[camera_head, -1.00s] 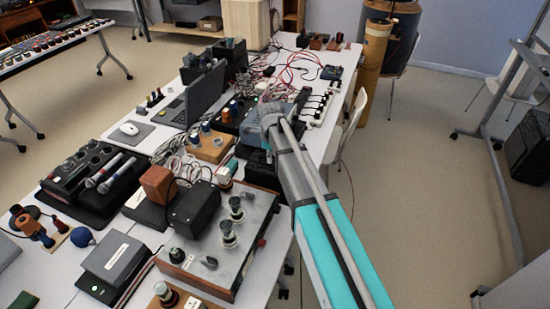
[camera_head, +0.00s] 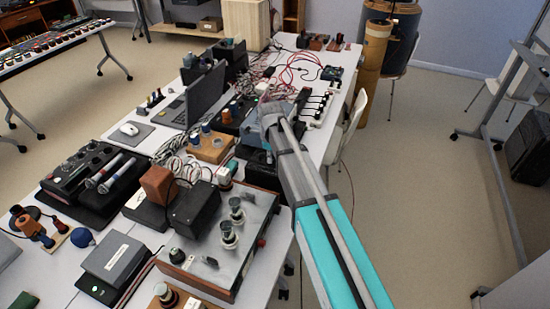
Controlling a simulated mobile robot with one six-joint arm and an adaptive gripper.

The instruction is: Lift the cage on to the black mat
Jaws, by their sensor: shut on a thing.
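My gripper (camera_head: 268,112) is at the far end of my arm, over the cluttered middle of the long white table. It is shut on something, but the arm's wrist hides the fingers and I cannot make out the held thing. I cannot pick out a cage clearly in this view. A flat black mat-like base (camera_head: 122,206) lies under the black mixer at the left, well apart from my gripper. I cannot tell whether this is the black mat of the task.
A laptop (camera_head: 205,97), a black mixer (camera_head: 75,172) with two microphones, a grey-topped box with knobs (camera_head: 205,250) and many cables crowd the white table (camera_head: 150,238). A power strip (camera_head: 318,105) lies right of my gripper. Open floor (camera_head: 420,180) is to the right.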

